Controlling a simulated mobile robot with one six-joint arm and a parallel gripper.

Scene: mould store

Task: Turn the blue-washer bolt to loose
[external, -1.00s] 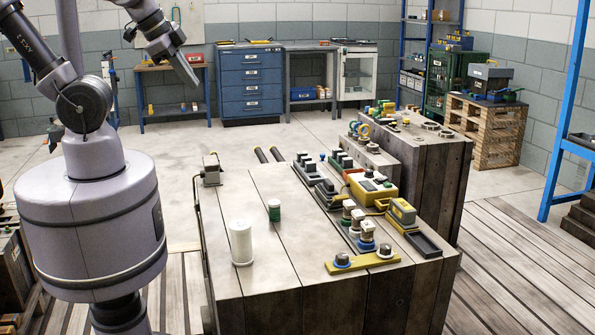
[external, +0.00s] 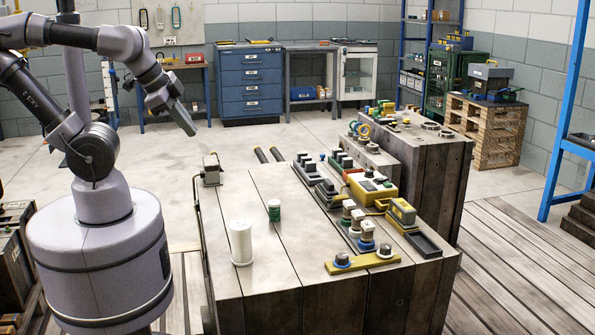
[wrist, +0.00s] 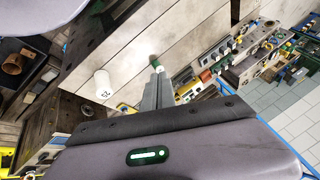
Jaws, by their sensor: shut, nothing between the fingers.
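The blue-washer bolt (external: 342,260) has a dark head on a blue ring. It stands at the left end of a yellow plate (external: 364,262) on the near part of the block top. A second bolt (external: 386,250) with a pale base stands at the plate's right end. My gripper (external: 191,129) is shut and empty, tilted downward in the air, left of and well away from the bolt. In the wrist view my gripper fingers (wrist: 158,75) lie together. I cannot make out the blue-washer bolt in that view.
A white cylinder (external: 241,243) and a small green-and-white cylinder (external: 274,210) stand left of the plate. Posts with coloured collars, including a blue one (external: 367,240), stand behind it. A yellow box (external: 373,189) is farther back. The block's left top is mostly clear.

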